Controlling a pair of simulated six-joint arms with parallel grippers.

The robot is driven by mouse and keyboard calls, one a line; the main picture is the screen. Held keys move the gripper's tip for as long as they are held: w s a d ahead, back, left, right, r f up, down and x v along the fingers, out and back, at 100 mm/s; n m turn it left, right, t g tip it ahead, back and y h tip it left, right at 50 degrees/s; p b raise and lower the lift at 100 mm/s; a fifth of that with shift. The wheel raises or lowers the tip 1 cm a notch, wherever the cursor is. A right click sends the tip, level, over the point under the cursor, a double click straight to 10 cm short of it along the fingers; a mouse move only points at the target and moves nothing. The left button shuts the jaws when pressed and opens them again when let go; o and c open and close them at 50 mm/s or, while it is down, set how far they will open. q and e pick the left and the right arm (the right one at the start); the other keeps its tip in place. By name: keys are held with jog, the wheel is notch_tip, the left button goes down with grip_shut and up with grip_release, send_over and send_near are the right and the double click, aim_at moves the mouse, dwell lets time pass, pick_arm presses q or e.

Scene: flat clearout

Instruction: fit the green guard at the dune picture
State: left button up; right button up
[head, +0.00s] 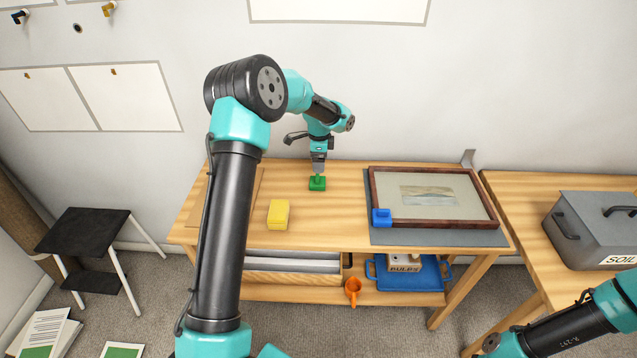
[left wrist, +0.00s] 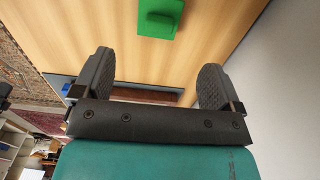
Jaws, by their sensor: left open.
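The green guard (head: 317,185), a small block with a raised part, sits on the wooden bench left of the dune picture. It also shows at the top of the left wrist view (left wrist: 160,16). My left gripper (head: 318,168) points down just above it. In the left wrist view its fingers (left wrist: 157,62) are apart, with nothing between them, and the guard lies beyond the tips. The dune picture (head: 430,195) lies flat in a dark red-brown frame on a grey mat (head: 440,238). A blue guard (head: 381,218) is at its near left corner. My right gripper is out of view.
A yellow block (head: 278,214) stands on the bench left of the green guard. A grey soil box (head: 595,230) is on the right table.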

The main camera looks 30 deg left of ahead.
aim_at(318, 176)
pick_arm(q)
jog(key=shift+f, duration=1.75)
jog(key=shift+f, duration=0.1)
jog(key=shift+s+a+f, duration=0.1)
jog(key=shift+f, duration=1.15)
jog(key=shift+s+f, duration=0.1)
jog(key=shift+f, duration=1.15)
jog(key=shift+c, duration=0.5)
jog(key=c, duration=0.9)
